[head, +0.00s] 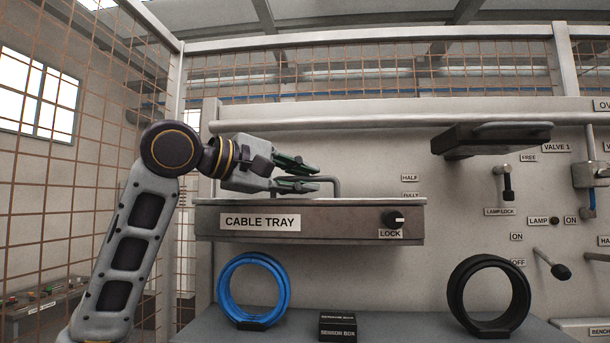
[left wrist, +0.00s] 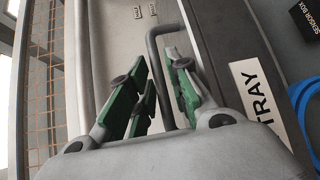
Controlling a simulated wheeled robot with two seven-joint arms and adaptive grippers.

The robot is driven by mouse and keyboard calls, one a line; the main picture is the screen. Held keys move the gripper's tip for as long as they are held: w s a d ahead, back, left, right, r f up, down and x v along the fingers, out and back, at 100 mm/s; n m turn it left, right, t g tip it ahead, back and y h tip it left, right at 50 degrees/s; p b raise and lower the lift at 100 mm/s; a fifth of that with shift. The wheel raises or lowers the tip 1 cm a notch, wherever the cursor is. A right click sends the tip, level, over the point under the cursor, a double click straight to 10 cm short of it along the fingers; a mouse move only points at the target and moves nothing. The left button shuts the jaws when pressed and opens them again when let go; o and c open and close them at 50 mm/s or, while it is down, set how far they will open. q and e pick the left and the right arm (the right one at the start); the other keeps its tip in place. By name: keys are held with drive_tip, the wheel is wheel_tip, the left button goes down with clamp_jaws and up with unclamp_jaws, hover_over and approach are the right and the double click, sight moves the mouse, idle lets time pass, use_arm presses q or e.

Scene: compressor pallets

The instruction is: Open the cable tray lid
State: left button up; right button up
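The cable tray (head: 330,235) is a grey box on the wall panel with a "CABLE TRAY" label. Its pale lid (head: 395,201) lies flat on top, and a grey bar handle (head: 339,185) rises from it. A black lock knob (head: 392,218) is on the tray front at the right, above the "LOCK" label. My left gripper (head: 316,178) is at the handle from the left, its green-padded fingers apart. In the left wrist view the handle (left wrist: 160,85) runs between the spread fingers (left wrist: 160,95); I see no clear grip on it. My right gripper is not in view.
A blue cable ring (head: 254,290), a sensor box (head: 338,326) and a black ring (head: 488,297) stand on the bench below. A dark block (head: 490,138) juts out at upper right. Levers, including the lamp lock (head: 507,182), are on the right panel.

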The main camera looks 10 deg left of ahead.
use_arm(q)
drive_tip(key=shift+w+d+f, duration=0.1)
drive_tip(key=shift+w+d, duration=0.3)
clamp_jaws()
